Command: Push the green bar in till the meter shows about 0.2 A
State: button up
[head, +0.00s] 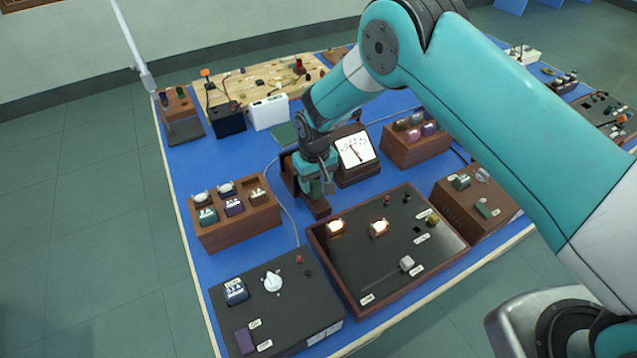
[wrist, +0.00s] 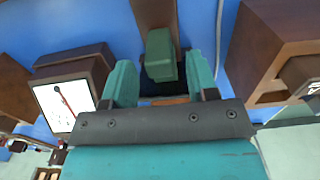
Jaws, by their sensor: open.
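The green bar (wrist: 161,56) shows in the wrist view, its end between my two teal fingers, with gaps on both sides. It sits in line with a brown wooden piece behind it. My gripper (wrist: 161,80) is open around the bar's end and does not appear to grip it. In the head view my gripper (head: 318,186) is low over the blue bench beside the meter, and it hides the bar. The meter (head: 356,150) has a white dial with a needle near mid-scale; the numbers are too small to read. It also shows in the wrist view (wrist: 64,104).
A brown block with several plugs (head: 238,232) stands to the left. A dark panel with lit lamps (head: 348,262) lies in front, and a dark box with a white knob (head: 312,292) is at front left. Another plug block (head: 397,152) stands right of the meter.

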jog(key=shift+f+p, duration=0.3)
jog(key=shift+f, duration=1.45)
grip_shut()
jog(key=shift+w+a+f+b, duration=0.2)
jog(key=shift+w+b, duration=0.35)
jog(key=shift+b, duration=0.7)
jog(key=shift+w+b, duration=0.2)
jog(key=shift+b, duration=0.2)
jog(key=shift+r, duration=0.25)
grip_release()
